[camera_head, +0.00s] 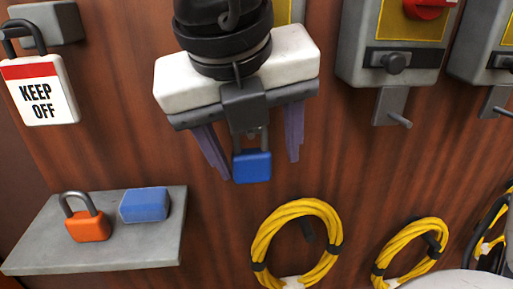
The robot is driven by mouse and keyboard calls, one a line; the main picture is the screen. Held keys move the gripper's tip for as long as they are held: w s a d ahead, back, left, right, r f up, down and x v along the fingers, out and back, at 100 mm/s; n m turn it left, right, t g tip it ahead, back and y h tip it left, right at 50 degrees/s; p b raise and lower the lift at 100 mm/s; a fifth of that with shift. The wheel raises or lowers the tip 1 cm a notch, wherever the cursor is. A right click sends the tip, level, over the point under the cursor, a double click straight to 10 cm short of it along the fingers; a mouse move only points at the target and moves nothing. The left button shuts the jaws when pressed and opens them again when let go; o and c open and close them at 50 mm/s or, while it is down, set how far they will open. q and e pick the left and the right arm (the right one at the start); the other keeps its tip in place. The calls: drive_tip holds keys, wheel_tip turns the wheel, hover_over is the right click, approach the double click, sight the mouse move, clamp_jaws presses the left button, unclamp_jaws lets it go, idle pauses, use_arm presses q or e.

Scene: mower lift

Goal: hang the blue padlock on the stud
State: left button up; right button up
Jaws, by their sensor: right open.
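The blue padlock (252,167) hangs upright below the middle of my right gripper, in front of the wooden wall. Parts of its grey shackle show above the body. The shackle's top is hidden behind the gripper's dark bracket, so I cannot see what it hangs on. My right gripper (259,163) is open, its two purple fingers standing wide apart, one on each side of the padlock with visible gaps. The stud behind the gripper is hidden, as is most of its switch box, of which a yellow strip (298,10) shows. My left gripper is not in view.
A grey shelf (120,254) at lower left holds an orange padlock (87,226) and a blue block (145,205). A KEEP OFF tag (40,95) hangs at upper left. Switch boxes (358,45) with studs (400,121) are at right. Yellow cable coils (262,240) hang below.

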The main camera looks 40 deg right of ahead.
drive_tip(key=p+v, duration=0.5)
drive_tip(key=v, duration=0.3)
drive_tip(key=shift+a+r, duration=0.25)
drive_tip(key=shift+v, duration=0.85)
drive_tip(key=shift+s, duration=0.15)
